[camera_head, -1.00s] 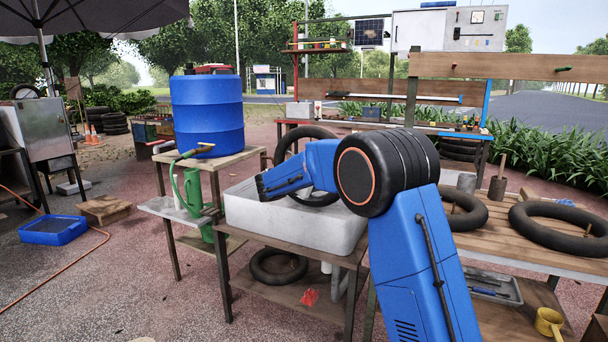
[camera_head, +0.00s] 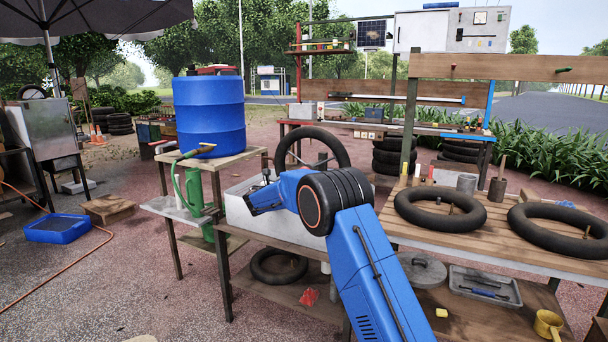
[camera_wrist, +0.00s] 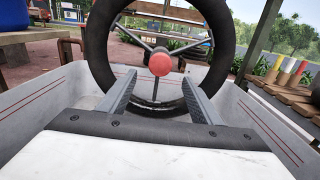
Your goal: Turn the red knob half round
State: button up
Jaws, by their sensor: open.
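In the wrist view a round red knob (camera_wrist: 161,63) sits at the middle of grey metal spokes, inside an upright black ring (camera_wrist: 221,40). My gripper (camera_wrist: 158,82) is open. Its two fingers point toward the knob, one on each side of it in the picture, and nothing is held between them. The knob looks beyond the fingertips; I cannot tell the exact gap. In the head view the upright black ring (camera_head: 344,146) stands behind my blue arm's end, above the white basin, and I cannot make out the knob there.
The white basin's walls (camera_wrist: 36,100) flank my gripper in the wrist view. A blue barrel (camera_head: 209,115) stands on a wooden stand at the left. Black tubes (camera_head: 405,216) lie on the wooden bench at the right. A black tube (camera_head: 258,270) lies on the shelf below.

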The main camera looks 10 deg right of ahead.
jog(key=x, duration=1.1)
jog(key=shift+w+d, duration=0.1)
jog(key=c, duration=1)
